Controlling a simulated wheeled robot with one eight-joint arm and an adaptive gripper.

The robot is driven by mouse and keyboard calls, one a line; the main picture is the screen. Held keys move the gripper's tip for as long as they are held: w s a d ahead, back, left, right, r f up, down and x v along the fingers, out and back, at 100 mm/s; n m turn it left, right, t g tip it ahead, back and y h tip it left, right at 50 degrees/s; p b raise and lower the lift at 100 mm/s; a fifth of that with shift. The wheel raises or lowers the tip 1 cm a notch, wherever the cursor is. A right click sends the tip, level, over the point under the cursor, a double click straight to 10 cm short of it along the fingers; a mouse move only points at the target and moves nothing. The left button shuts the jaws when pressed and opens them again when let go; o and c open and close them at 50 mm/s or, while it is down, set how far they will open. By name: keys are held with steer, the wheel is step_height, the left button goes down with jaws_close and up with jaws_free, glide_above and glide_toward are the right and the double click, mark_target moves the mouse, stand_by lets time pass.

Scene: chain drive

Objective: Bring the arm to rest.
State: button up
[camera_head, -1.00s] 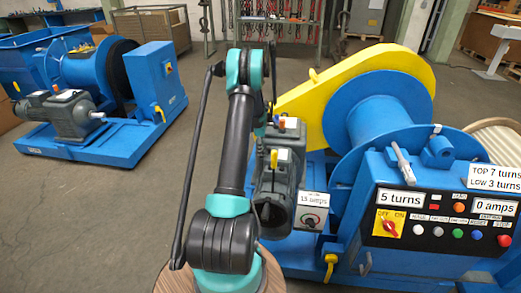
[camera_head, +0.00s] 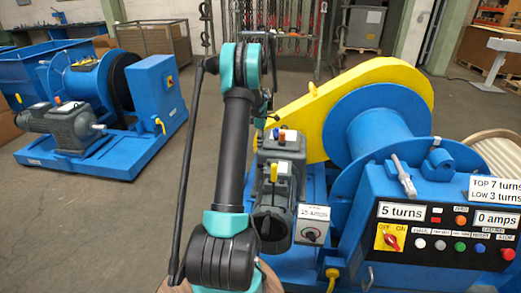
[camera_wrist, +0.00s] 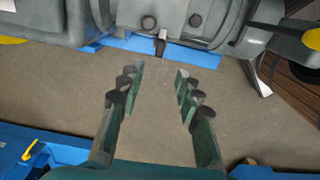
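My arm rises from the bottom of the head view and bends at a joint near the top. My gripper itself cannot be made out in the head view. In the wrist view my gripper (camera_wrist: 159,76) is open, its two fingers well apart with only bare floor showing between them. It holds nothing. The blue winch with yellow chain guard (camera_head: 372,88) stands right of my arm in the head view. Its grey motor (camera_head: 283,165) is just beside my arm. In the wrist view a grey machine housing (camera_wrist: 222,28) lies beyond the fingertips, apart from them.
The control panel (camera_head: 440,236) reads 5 turns and 0 amps. A second blue winch (camera_head: 90,95) stands at the left. A rack of hanging chains (camera_head: 285,25) is at the back. Bare floor (camera_head: 100,225) lies at the front left.

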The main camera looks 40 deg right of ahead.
steer(key=shift+r, duration=0.1)
stand_by(0.5)
steer(key=a+r+m+t, duration=0.1)
steer(key=a+r, duration=0.2)
steer(key=a, duration=0.8)
steer(key=a+r+m, duration=0.2)
steer(key=a+r, duration=0.2)
steer(key=a, duration=0.7)
steer(key=a+r+m+t, duration=0.1)
steer(key=a+r, duration=0.2)
steer(key=a, duration=0.8)
steer(key=s+a+f+m+t, duration=0.1)
steer(key=s+a+m, duration=0.1)
steer(key=s+a, duration=0.8)
steer(key=s+a+f+m+t, duration=0.1)
steer(key=s+a+f+m, duration=0.1)
steer(key=s+a, duration=0.8)
steer(key=shift+s+a+f, duration=0.15)
steer(key=shift+s+a, duration=0.15)
steer(key=shift+a, duration=0.4)
